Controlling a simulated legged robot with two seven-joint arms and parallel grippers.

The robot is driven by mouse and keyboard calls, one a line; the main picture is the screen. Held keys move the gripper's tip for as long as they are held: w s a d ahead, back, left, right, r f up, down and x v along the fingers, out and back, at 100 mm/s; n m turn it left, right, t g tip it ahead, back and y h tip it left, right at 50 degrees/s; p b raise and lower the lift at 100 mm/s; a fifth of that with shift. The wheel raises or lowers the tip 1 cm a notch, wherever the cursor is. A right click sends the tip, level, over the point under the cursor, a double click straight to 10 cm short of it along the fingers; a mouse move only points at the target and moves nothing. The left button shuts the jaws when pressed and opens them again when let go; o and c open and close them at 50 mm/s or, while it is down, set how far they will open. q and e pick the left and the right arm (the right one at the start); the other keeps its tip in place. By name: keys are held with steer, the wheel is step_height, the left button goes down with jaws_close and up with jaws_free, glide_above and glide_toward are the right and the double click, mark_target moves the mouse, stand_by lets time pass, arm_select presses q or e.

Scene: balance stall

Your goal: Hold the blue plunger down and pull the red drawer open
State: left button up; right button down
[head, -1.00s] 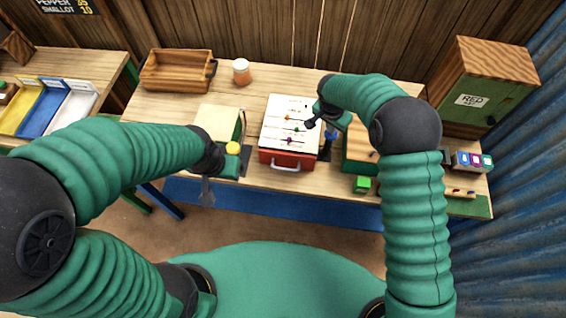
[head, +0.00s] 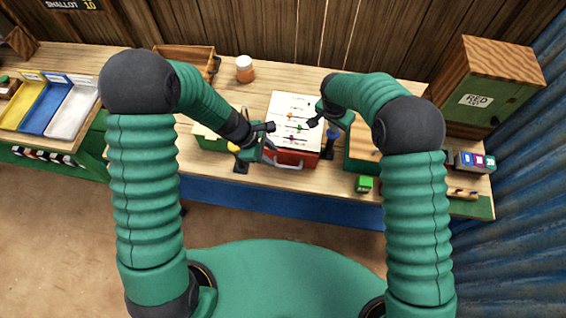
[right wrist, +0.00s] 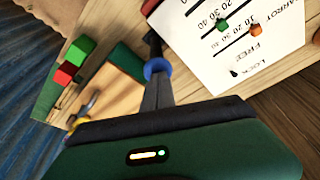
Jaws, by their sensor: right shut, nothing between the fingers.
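The red drawer (head: 299,160) is in the front of a box with a white, marked top (head: 296,108), and a pale handle (head: 289,166) crosses its front. It looks closed. My left gripper (head: 271,150) is close to the drawer's left front, by the handle; its finger gap is too small to make out. The blue plunger (head: 331,134) stands right of the box, and its blue part shows in the right wrist view (right wrist: 157,68). My right gripper (right wrist: 157,88) is shut and empty, its fingertips at the plunger. Contact and how far it is pressed are unclear.
A green box with a wooden top (head: 361,157) is right of the plunger, with a small green block (head: 364,184) in front. A yellow knob (head: 233,147) is by my left arm.

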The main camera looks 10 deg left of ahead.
mark_target(283, 166)
arm_select(q)
steer(key=x, duration=1)
steer(key=shift+a, duration=0.1)
steer(key=c, duration=0.7)
steer(key=shift+r, duration=0.1)
jaws_close()
steer(key=shift+w, duration=0.1)
